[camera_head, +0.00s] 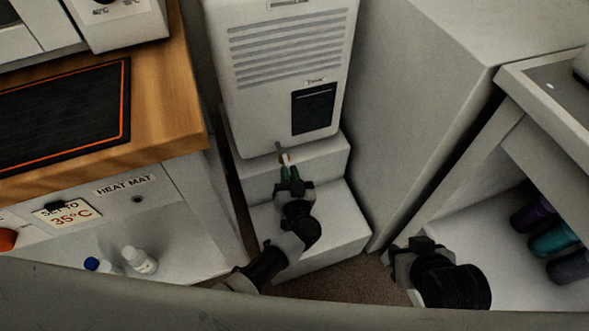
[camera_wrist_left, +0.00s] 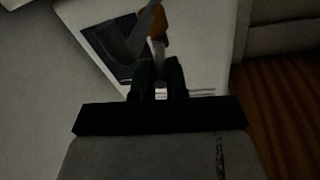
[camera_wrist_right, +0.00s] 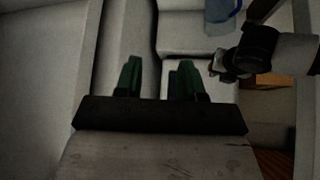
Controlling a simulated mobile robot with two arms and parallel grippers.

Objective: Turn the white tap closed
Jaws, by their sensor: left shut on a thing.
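The white tap (camera_head: 284,158) is small and sits low on the front of a pale vented unit (camera_head: 288,85). My left gripper (camera_head: 288,172) reaches up to it from below and is shut on it. In the left wrist view, a small white piece (camera_wrist_left: 160,91) shows between the green fingers, with an orange-brown part (camera_wrist_left: 158,25) just beyond. The exact turn of the tap is hard to tell. My right gripper (camera_wrist_right: 157,78) has its green fingers apart with nothing between them. In the head view it hangs at the lower right, away from the tap.
Stepped white blocks (camera_head: 330,220) stand under the unit. A wooden bench (camera_head: 170,90) with a black heat mat (camera_head: 122,138) is at left, and small bottles (camera_head: 138,260) stand below. A tall pale cabinet (camera_head: 410,100) and a shelf with coloured rolls (camera_head: 553,239) are at right.

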